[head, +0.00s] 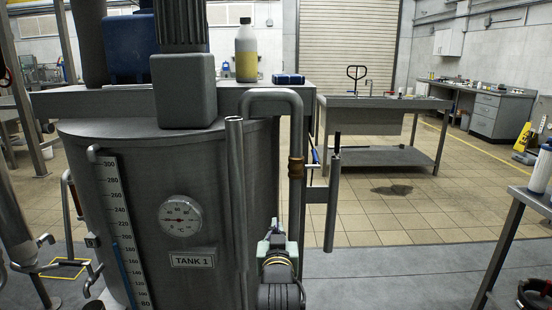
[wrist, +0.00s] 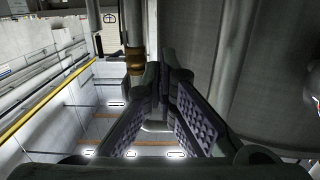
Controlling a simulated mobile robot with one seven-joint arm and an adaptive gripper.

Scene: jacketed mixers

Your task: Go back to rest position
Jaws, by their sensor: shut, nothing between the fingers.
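My gripper (head: 274,226) is in front of the grey tank labelled TANK 1 (head: 145,180), near the foot of its front pipes, at the bottom centre of the head view. In the wrist view the gripper (wrist: 163,72) has its two ridged fingers closed toward each other at the tips, with nothing held. The tank's curved wall also shows in the wrist view (wrist: 235,70), to the right of the fingers. I cannot tell whether the fingertips touch the pipe behind them.
A bent pipe with a brown collar (head: 296,167) rises close to my gripper. A dial gauge (head: 181,216) is on the tank. A yellow-labelled bottle (head: 246,55) stands on top. A workbench (head: 380,102) is behind, with open tiled floor (head: 400,210) to the right.

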